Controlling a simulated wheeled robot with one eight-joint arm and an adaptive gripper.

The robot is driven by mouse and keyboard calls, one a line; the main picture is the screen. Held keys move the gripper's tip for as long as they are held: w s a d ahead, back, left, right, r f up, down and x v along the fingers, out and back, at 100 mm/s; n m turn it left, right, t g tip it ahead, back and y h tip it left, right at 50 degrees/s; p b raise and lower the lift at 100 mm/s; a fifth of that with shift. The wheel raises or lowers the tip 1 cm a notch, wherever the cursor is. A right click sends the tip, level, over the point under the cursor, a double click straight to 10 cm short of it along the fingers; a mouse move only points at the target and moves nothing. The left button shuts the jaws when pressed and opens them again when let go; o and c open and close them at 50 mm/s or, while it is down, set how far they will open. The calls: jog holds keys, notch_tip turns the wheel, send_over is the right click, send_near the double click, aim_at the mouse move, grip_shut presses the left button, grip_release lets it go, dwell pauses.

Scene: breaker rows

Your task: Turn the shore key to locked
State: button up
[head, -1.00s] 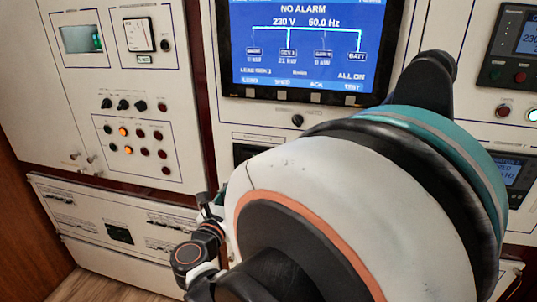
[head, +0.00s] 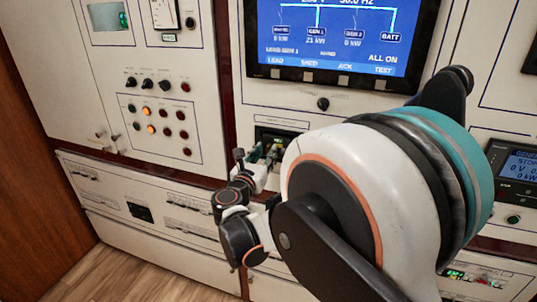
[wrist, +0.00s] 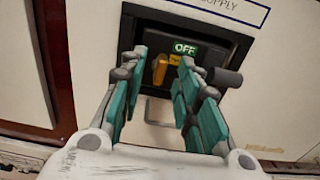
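A dark recessed unit (wrist: 215,35) under a label ending in "SUPPLY" shows in the wrist view. It has a green "OFF" sign (wrist: 185,48), an orange lever (wrist: 160,68) and a black cylindrical knob (wrist: 225,78) at its right. I cannot tell which part is the shore key. My gripper (wrist: 162,68) is open, its teal fingers on either side of the orange lever with gaps visible. Whether it touches anything is unclear. In the head view my gripper (head: 268,153) is at the dark recess (head: 290,135) below the big screen, partly hidden by my arm.
A blue display screen (head: 335,35) and a small black knob (head: 323,104) are above the recess. A panel of knobs and lamps (head: 158,118) is to the left. A drawer-like lower panel (head: 150,205) is below. Bare wood floor (head: 130,270) shows at the lower left.

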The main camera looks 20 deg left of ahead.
jog(key=shift+w, duration=0.6)
grip_shut()
